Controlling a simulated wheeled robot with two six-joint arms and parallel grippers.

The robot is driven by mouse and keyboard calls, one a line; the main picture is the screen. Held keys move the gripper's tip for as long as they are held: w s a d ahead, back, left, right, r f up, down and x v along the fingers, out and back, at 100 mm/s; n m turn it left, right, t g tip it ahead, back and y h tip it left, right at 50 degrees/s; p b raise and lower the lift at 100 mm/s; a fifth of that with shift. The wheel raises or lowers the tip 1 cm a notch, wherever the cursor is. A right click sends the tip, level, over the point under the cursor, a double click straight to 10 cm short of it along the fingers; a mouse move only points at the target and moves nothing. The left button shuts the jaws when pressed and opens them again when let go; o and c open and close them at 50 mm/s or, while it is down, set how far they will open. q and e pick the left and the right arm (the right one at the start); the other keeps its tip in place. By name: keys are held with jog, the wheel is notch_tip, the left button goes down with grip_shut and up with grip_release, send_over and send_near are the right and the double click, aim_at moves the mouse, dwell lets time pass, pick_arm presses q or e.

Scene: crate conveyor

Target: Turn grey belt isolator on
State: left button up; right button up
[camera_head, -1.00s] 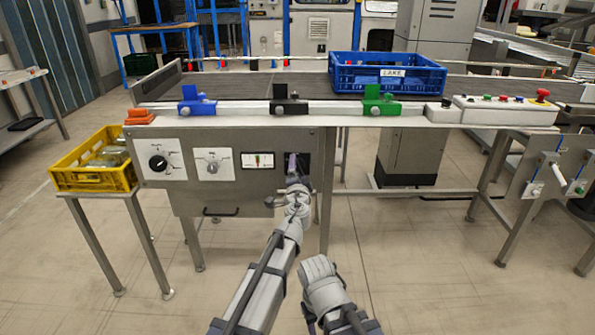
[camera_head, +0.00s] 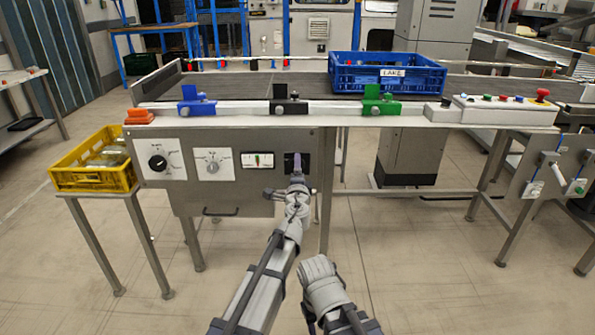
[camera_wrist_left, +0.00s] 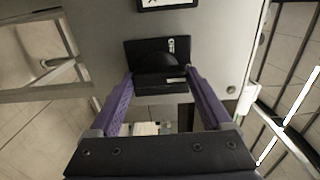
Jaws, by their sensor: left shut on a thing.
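The isolator (camera_head: 304,158) is a black square switch at the right end of the grey control panel (camera_head: 230,198). In the left wrist view its black plate (camera_wrist_left: 145,46) carries a small white mark, and a dark block-shaped handle stands out from it. My left gripper (camera_head: 297,172) is at the isolator, its purple fingers on either side of the handle and shut on it; the left wrist view shows the fingertips (camera_wrist_left: 160,80) there. The exact contact is partly hidden in the head view. My right arm shows low in the head view; its gripper cannot be seen.
The panel also has a black rotary knob (camera_head: 158,162), a grey knob (camera_head: 212,167) and a small indicator window (camera_head: 257,160). A blue crate (camera_head: 388,88) is on the belt above. A yellow crate (camera_head: 66,178) stands at left.

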pick_arm(q)
jog(key=o, duration=1.2)
jog(key=shift+c, duration=0.2)
jog(key=s, duration=0.7)
jog(key=shift+s, duration=0.4)
pick_arm(e)
jog(key=shift+s+d, duration=0.6)
jog(key=shift+s, duration=0.25)
